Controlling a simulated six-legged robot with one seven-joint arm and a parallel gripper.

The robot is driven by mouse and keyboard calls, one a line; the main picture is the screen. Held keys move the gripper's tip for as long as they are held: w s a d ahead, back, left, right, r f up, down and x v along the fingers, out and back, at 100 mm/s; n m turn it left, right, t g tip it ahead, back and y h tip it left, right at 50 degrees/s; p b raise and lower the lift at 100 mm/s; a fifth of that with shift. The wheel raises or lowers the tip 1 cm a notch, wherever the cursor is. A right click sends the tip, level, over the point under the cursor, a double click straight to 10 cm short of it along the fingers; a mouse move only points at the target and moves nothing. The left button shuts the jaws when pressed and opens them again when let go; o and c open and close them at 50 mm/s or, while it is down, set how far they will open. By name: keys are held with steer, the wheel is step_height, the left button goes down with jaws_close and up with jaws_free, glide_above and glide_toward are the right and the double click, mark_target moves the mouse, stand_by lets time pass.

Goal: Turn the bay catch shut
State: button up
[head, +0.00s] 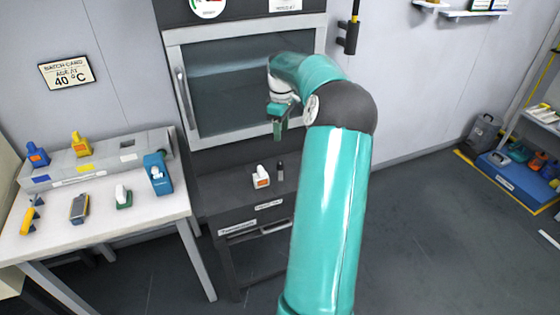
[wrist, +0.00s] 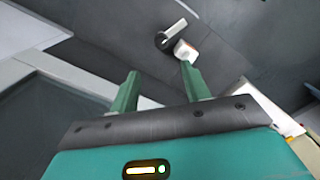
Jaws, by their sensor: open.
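My gripper (head: 278,128) is open and empty in front of the closed oven-like door (head: 232,85). In the wrist view, its two green fingers (wrist: 160,75) are apart with nothing between them. Beyond the fingertips, a pale lever on a round dark base (wrist: 170,36) sits on a dark surface. It may be the bay catch, but I cannot tell for sure. A small dark upright piece with a pale top (head: 280,172) in the head view may be the same thing. My gripper is above it and apart from it.
A white bottle with an orange label (head: 261,177) stands beside the dark piece; a white object (wrist: 184,50) is by the lever. A white bench (head: 100,225) at left holds bottles and small tools. A blue crate (head: 515,180) stands far right.

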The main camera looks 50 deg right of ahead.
mark_target(280, 163)
steer(key=f+n, duration=0.1)
steer(key=f, duration=0.5)
steer(key=f+n, duration=0.2)
steer(key=f, duration=0.5)
steer(key=shift+a+f, duration=0.15)
steer(key=shift+a, duration=0.05)
steer(key=shift+c, duration=0.5)
steer(key=c, duration=0.9)
